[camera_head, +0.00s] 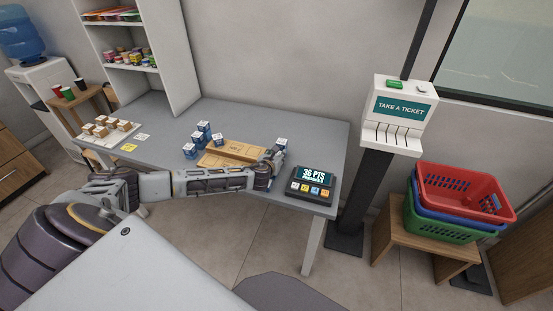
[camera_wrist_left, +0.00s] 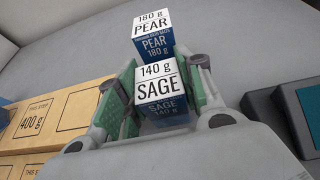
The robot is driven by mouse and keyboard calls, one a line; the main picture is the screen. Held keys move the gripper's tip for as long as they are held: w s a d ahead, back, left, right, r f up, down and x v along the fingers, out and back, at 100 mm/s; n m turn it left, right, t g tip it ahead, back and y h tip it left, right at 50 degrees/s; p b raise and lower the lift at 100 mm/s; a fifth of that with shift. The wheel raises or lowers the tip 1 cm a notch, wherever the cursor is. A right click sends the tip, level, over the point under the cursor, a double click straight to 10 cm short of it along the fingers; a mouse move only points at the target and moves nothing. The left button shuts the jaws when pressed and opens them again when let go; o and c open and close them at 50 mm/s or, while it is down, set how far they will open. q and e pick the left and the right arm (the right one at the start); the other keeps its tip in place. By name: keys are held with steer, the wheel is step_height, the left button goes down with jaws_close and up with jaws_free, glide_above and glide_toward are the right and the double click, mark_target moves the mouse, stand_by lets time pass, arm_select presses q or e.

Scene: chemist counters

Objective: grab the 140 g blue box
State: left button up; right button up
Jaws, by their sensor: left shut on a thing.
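The 140 g blue box (camera_wrist_left: 160,92), with a white top marked "140 g SAGE", is between the green-padded fingers of my left gripper (camera_wrist_left: 165,100) in the left wrist view. The fingers are shut on its two sides. A second blue box (camera_wrist_left: 156,42), marked "180 g PEAR", stands just beyond it. In the head view my left gripper (camera_head: 272,158) is low over the grey counter, at the right end of the wooden board. A blue box (camera_head: 281,143) shows at its tip; the hand hides much there. My right gripper is out of view.
The wooden board (camera_head: 236,147) with marked areas lies left of the hand. Several blue boxes (camera_head: 189,150) stand at its left side. A points display (camera_head: 313,177) sits close on the right. The grey counter (camera_head: 325,135) is clear behind that display.

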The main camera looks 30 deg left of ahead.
arm_select(q)
steer(key=shift+r, duration=0.15)
step_height(320, 180, up, 8)
steer(key=shift+f+p, duration=0.1)
steer(key=shift+p, duration=0.35)
steer(key=shift+r, duration=1)
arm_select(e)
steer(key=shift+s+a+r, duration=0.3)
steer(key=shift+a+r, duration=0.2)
